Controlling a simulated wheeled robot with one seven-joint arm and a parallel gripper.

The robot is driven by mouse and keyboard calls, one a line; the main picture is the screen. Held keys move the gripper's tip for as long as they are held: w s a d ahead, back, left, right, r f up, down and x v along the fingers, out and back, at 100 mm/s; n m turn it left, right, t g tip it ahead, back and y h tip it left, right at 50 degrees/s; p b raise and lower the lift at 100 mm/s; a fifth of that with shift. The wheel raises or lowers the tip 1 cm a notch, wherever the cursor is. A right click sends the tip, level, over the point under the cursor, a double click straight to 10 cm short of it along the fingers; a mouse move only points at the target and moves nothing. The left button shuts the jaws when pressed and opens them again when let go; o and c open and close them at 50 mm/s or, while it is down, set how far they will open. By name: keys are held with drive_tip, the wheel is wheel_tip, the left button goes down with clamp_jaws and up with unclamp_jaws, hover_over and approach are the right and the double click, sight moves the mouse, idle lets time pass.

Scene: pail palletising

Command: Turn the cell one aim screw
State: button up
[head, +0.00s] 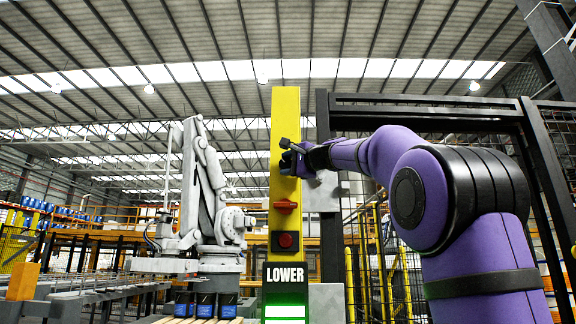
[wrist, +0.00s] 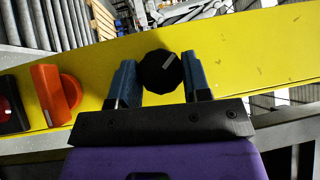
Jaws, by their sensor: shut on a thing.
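The aim screw shows in the wrist view as a black round knob (wrist: 158,74) with a pale pointer line, on the yellow post (wrist: 235,55). The line slants up to the right in that view. My gripper (wrist: 160,68) has one blue finger on each side of the knob and is shut on it. In the head view my gripper (head: 291,156) is at the upper part of the yellow post (head: 284,112). The knob is hard to make out there, with the fingers around it.
An orange rotary handle (head: 285,205) sits below my gripper on the post, above a red button (head: 285,241) and a LOWER sign (head: 285,274). A dark mesh fence (head: 436,104) stands to the right. A grey robot arm (head: 206,180) and dark pails (head: 206,304) are left.

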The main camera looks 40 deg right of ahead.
drive_tip(key=shift+r+n+g+h, duration=0.15)
drive_tip(key=shift+n+g+h, duration=0.1)
drive_tip(key=shift+n+g, duration=0.6)
drive_tip(key=shift+r+n+g+h, duration=0.1)
drive_tip(key=shift+n+g+h, duration=0.15)
drive_tip(key=shift+n+g, duration=0.6)
drive_tip(key=shift+a, duration=0.1)
drive_tip(key=o, duration=0.9)
drive_tip(key=v, duration=1)
drive_tip(key=shift+s+r, duration=0.15)
drive_tip(key=shift+s, duration=0.2)
